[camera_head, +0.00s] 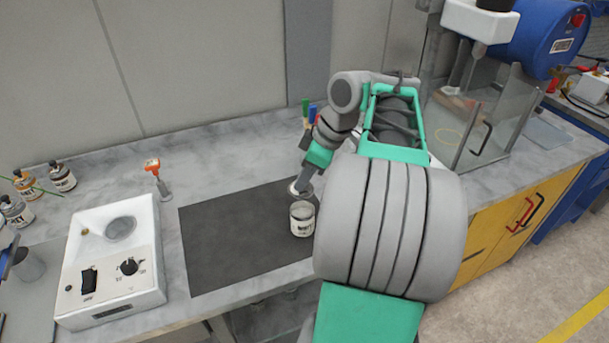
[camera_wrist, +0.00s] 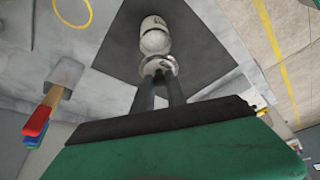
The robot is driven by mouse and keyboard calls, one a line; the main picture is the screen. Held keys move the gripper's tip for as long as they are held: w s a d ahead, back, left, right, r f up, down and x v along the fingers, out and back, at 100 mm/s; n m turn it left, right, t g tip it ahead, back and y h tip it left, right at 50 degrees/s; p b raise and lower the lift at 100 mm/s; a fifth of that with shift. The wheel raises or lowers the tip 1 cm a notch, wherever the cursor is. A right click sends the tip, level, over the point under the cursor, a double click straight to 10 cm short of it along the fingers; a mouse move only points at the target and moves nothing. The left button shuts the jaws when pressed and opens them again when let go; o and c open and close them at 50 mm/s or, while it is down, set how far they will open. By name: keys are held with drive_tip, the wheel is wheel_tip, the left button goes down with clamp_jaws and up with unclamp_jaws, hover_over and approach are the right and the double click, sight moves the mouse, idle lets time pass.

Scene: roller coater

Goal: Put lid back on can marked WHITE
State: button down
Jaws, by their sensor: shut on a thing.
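The can marked WHITE (camera_head: 302,219) stands upright and open on the dark mat (camera_head: 235,240), near the mat's right side. It also shows in the wrist view (camera_wrist: 154,38), beyond the fingertips. My gripper (camera_head: 304,184) is shut on a round metal lid (camera_head: 296,190), which shows between the fingertips in the wrist view (camera_wrist: 158,66). The lid is held just behind the can in the head view, apart from the can's rim as far as I can tell. My arm hides the area to the right of the can.
A white machine (camera_head: 115,262) with a bowl and knob stands left of the mat. An orange-topped tool (camera_head: 155,172) stands behind it. Several small bottles (camera_head: 62,177) are at far left. Colored handles (camera_head: 309,113) stand behind my gripper. A glass-sided enclosure (camera_head: 480,125) is at right.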

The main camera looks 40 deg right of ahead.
sight(309, 190)
drive_tip(key=shift+f+b, duration=2.95)
drive_tip(key=shift+f, duration=0.2)
drive_tip(key=shift+s+d+f, duration=0.1)
drive_tip(key=shift+f, duration=0.05)
drive_tip(key=c, duration=1.3)
unclamp_jaws()
drive_tip(key=shift+o, duration=0.6)
drive_tip(key=o, duration=0.4)
